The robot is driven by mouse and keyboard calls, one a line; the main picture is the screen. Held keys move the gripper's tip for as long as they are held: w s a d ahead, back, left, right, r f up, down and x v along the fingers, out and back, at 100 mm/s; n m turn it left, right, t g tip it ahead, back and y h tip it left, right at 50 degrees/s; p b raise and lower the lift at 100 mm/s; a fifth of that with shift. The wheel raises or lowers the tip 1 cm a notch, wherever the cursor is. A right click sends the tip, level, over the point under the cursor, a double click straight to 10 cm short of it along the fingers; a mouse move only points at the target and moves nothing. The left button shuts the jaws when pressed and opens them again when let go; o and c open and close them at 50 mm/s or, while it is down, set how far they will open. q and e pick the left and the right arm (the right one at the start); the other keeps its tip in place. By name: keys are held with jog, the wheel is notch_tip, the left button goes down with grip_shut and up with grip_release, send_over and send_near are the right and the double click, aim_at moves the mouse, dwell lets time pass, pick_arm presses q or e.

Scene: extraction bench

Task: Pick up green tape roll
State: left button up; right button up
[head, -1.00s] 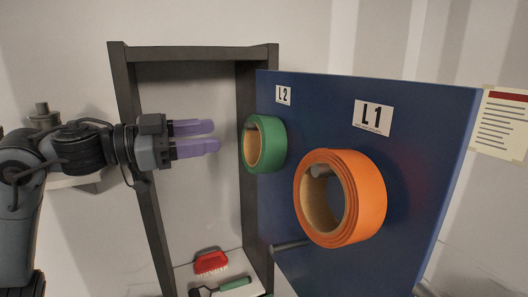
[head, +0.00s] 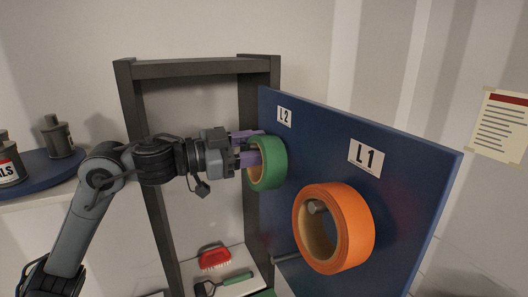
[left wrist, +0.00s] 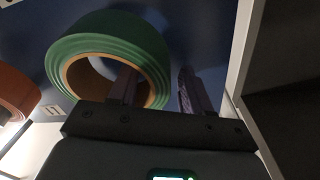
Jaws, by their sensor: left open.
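The green tape roll (head: 279,165) hangs on the blue board below the L2 label; it also shows in the left wrist view (left wrist: 105,36). My left gripper (head: 257,146) is at the roll with its purple fingers apart. In the left wrist view the gripper (left wrist: 158,82) has one finger at the roll's hole and the other outside the roll, so the ring's wall lies between them. I cannot tell whether either finger touches the tape. The peg behind the green roll is hidden. My right gripper is not in view.
An orange tape roll (head: 357,232) hangs on a peg below the L1 label on the blue board (head: 410,200). A dark open frame (head: 150,190) stands behind my left arm. A red brush (head: 214,257) and a green-handled tool (head: 238,278) lie below. Bottles stand at left.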

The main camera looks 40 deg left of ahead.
pick_arm(q)
jog(key=shift+w+d, duration=0.1)
jog(key=shift+w, duration=0.1)
jog(key=shift+c, duration=0.3)
grip_shut()
jog(key=shift+r, duration=0.2)
